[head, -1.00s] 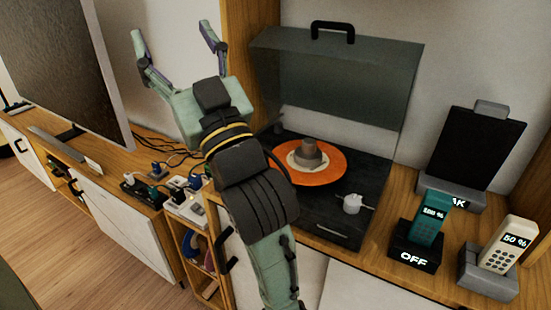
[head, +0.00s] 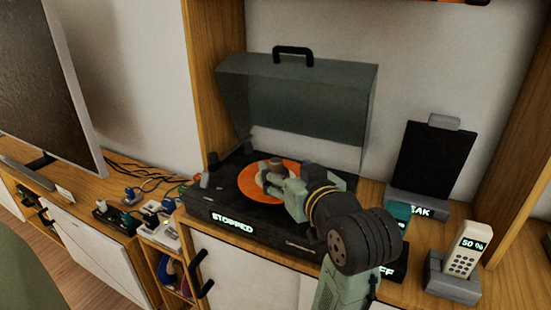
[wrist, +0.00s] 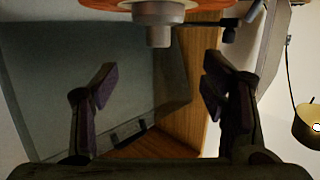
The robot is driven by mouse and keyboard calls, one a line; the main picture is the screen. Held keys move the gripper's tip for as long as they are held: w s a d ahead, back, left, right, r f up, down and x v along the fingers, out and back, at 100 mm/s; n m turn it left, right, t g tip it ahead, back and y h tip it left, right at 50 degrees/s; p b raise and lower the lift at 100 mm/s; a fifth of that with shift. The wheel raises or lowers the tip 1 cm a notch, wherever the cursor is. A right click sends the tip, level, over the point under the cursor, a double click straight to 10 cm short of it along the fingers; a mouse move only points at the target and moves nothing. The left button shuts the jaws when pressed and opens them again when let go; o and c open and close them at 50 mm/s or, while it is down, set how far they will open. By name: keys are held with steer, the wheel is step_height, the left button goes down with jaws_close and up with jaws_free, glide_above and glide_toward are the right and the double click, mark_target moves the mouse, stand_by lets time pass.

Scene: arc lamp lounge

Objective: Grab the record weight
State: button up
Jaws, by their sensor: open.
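The record weight (head: 276,165), a grey stepped knob, sits on the centre of the orange record (head: 250,185) on the black turntable (head: 215,205). My gripper (head: 272,178) is at the record, close to the weight, and partly hides it in the head view. In the wrist view the weight (wrist: 158,22) is at the top, level with the gap between my open, empty fingers (wrist: 158,85) but ahead of the tips. No contact with the weight shows. The turntable's front reads STOPPED.
The turntable's clear lid (head: 300,105) stands open behind. A tonearm (wrist: 230,30) shows beside the record in the wrist view. Right of my arm are a dark panel on a stand (head: 430,160) and a cream phone in its dock (head: 465,250). Power strips and cables (head: 135,205) lie left.

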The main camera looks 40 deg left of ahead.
mark_target(278, 166)
steer(key=shift+w+a+r+p, duration=0.1)
steer(key=shift+a+r+p, duration=0.1)
steer(key=shift+p, duration=0.3)
steer(key=shift+f+p+x, duration=0.2)
steer(key=shift+p+x, duration=0.4)
steer(key=shift+x, duration=0.45)
steer(key=shift+f+p+x, duration=0.2)
steer(key=shift+x, duration=0.8)
steer(key=shift+f+p+x, duration=0.2)
steer(key=shift+p+x, duration=0.05)
steer(key=shift+x, duration=0.75)
steer(key=shift+f+p+x, duration=0.2)
steer(key=shift+x, duration=0.8)
steer(key=shift+w+d, duration=0.1)
steer(key=shift+d, duration=0.1)
steer(key=c, duration=1)
steer(key=shift+f, duration=0.15)
jaws_close()
